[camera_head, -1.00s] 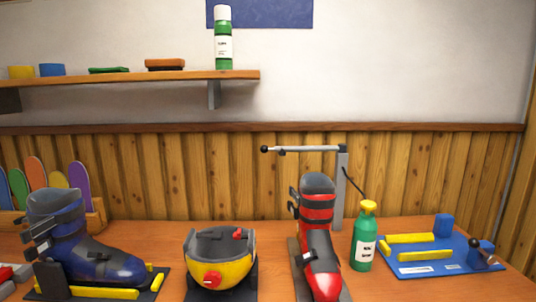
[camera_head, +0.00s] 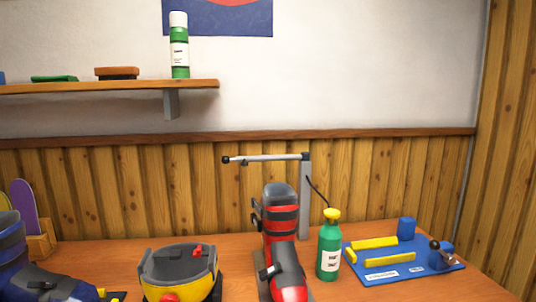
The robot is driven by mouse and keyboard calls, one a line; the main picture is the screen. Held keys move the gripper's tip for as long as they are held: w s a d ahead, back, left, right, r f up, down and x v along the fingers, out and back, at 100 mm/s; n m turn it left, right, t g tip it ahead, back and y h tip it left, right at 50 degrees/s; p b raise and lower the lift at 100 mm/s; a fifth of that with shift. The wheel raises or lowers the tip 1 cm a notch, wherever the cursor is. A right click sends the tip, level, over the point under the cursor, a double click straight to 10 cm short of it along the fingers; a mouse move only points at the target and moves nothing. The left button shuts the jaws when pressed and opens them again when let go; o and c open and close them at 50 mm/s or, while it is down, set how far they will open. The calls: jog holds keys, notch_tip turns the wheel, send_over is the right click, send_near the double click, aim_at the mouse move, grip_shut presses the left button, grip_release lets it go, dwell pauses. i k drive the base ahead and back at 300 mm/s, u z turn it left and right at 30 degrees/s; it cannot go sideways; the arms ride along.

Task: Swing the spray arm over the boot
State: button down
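The spray arm (camera_head: 270,158) is a grey horizontal bar on top of a grey post (camera_head: 305,200), with a black knob (camera_head: 226,160) at its left end. It reaches left from the post, above and behind the red and black boot (camera_head: 282,232). The boot stands upright on a dark base, its toe toward me. A thin black hose hangs from the post toward a green bottle (camera_head: 329,250) with a yellow cap, right of the boot. My gripper is not in view.
A blue plate (camera_head: 410,270) with yellow bars lies at the right of the bench. A yellow and grey helmet-like item (camera_head: 178,275) and a blue boot (camera_head: 30,270) stand to the left. A wall shelf (camera_head: 110,87) holds a green and white bottle (camera_head: 179,45).

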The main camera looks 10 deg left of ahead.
aim_at(304, 156)
jog(key=z, duration=1.2)
jog(key=k, duration=1.3)
jog(key=u, duration=1.4)
jog(key=i, duration=1.35)
